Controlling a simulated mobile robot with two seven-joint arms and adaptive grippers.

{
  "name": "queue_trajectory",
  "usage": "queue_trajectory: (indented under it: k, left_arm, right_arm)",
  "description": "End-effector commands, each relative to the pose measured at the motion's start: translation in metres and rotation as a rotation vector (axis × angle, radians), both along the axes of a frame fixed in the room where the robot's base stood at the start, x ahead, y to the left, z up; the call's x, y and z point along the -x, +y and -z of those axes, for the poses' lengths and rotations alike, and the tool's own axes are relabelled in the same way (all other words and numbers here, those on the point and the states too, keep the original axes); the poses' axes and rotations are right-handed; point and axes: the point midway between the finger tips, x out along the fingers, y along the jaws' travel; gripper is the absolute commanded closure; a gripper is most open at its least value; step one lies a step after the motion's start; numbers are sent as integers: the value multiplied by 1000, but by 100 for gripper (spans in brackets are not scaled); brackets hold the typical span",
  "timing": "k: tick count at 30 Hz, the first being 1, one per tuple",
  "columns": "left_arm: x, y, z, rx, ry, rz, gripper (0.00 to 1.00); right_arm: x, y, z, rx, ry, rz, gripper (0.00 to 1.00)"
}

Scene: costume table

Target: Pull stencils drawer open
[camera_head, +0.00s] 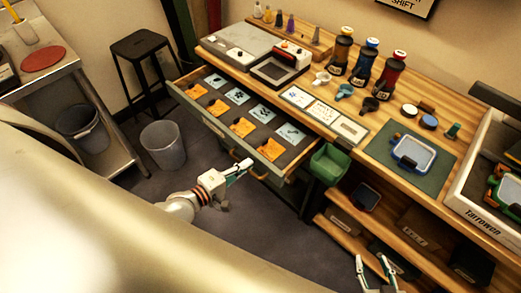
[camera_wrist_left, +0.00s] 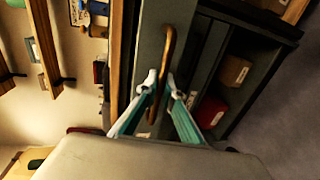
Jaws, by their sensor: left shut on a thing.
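The stencils drawer (camera_head: 205,119) stands pulled out from under the wooden worktop in the head view. Pale stencil cards and orange pieces lie in its grey tray. My left gripper (camera_head: 243,167) is at the drawer's front, towards its right end. In the left wrist view its fingertips (camera_wrist_left: 162,84) close around the curved brass handle (camera_wrist_left: 168,45), which runs between them. The exact contact is small and partly hidden by the fingers. My right gripper (camera_head: 373,262) is low at the bottom edge of the head view, fingers apart and empty, in front of the lower shelves.
A green bin (camera_head: 329,164) hangs beside the drawer's right end. A grey waste bin (camera_head: 163,146) and a black stool (camera_head: 141,50) stand on the floor to the left. Bottles and a green mat (camera_head: 437,181) are on the worktop (camera_head: 384,118). Floor before the drawer is clear.

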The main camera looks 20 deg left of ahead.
Motion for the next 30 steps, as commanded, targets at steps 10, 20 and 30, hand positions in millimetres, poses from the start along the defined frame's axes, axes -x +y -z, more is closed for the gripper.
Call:
queue_trajectory:
  k: [10, 20, 30]
  left_arm:
    - [63, 22, 0, -1, 3, 1, 100]
    - [81, 29, 0, 1, 0, 0, 100]
    - [82, 29, 0, 1, 0, 0, 100]
  right_arm:
    - [-4, 0, -17, 0, -12, 1, 60]
    - [-3, -1, -15, 2, -5, 1, 60]
    - [-2, -1, -14, 3, -3, 1, 60]
